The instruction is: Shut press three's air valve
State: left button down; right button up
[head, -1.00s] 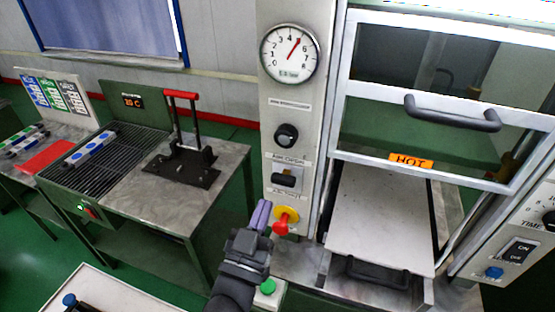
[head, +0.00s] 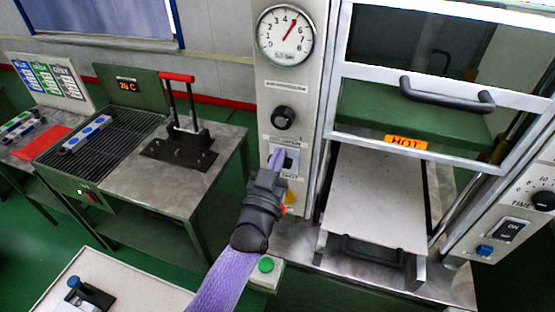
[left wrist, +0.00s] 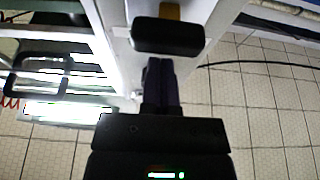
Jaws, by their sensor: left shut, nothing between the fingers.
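The press's control panel (head: 260,110) stands upright at the centre of the head view. A small plate with a black valve handle (head: 289,163) sits on it below a round black knob (head: 283,117). My left gripper (head: 277,158) is shut and empty at this plate, and its purple fingers cover part of the handle. In the left wrist view the shut fingers (left wrist: 160,68) point at the wide black handle (left wrist: 167,37), close to its edge. I cannot tell whether they touch. My right gripper is out of view.
Above are a pressure gauge (head: 285,35) reading about 5. A red and yellow knob (head: 290,198) below is mostly hidden by my gripper. The press with its HOT label (head: 406,142) stands right. A bench with a hand lever (head: 176,78) is left.

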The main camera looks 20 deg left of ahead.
pick_arm(q)
jog(key=shift+f, duration=0.35)
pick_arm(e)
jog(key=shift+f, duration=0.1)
pick_arm(q)
notch_tip(320, 180, down, 5)
jog(key=b, duration=0.4)
notch_tip(320, 180, up, 5)
jog(key=p, duration=0.3)
jog(key=shift+w+a+f, duration=0.1)
jog(key=shift+w+f, duration=0.05)
jog(key=shift+f, duration=0.05)
jog(key=v, duration=1)
jog(key=shift+b, duration=0.4)
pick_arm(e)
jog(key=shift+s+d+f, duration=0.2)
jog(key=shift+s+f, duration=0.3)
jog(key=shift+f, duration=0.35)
